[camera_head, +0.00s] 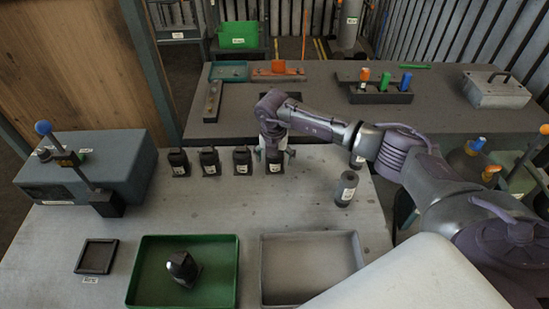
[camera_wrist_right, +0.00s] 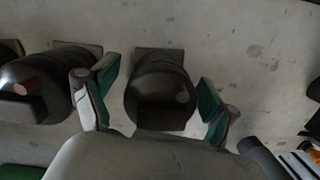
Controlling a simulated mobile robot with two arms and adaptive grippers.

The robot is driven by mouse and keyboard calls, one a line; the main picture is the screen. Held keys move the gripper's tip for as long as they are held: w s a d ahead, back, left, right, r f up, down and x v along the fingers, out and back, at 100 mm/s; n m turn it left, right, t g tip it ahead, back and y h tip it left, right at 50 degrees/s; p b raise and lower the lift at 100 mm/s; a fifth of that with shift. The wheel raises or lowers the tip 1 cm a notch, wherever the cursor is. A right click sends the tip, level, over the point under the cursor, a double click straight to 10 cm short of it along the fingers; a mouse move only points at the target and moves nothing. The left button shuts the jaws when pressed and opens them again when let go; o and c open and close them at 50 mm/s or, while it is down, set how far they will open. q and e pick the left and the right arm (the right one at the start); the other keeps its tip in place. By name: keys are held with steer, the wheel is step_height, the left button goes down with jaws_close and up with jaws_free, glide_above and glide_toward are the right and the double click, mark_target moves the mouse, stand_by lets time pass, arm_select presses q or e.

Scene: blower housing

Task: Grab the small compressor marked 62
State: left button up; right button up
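Several small black compressors with white labels stand in a row at the back of the near table. The first three are at the left (camera_head: 179,163), then (camera_head: 210,162) and (camera_head: 242,160); the rightmost compressor (camera_head: 274,164) is under my right gripper (camera_head: 274,150). The labels are too small to read. In the right wrist view, my right gripper (camera_wrist_right: 155,98) is open, its green-padded fingers on either side of a dark compressor (camera_wrist_right: 160,90), with gaps visible. Another compressor (camera_wrist_right: 38,85) lies left of it. My left gripper is not in view.
A green tray (camera_head: 232,270) holds a dark piece (camera_head: 182,268). An empty grey tray (camera_head: 355,250) sits right of it. A grey cylinder (camera_head: 346,188) stands right of the row. A blue-grey machine (camera_head: 115,160) is at left. A dark table (camera_head: 330,115) stands behind.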

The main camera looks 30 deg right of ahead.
steer(key=shift+w+r, duration=0.1)
jaws_close()
stand_by(0.3)
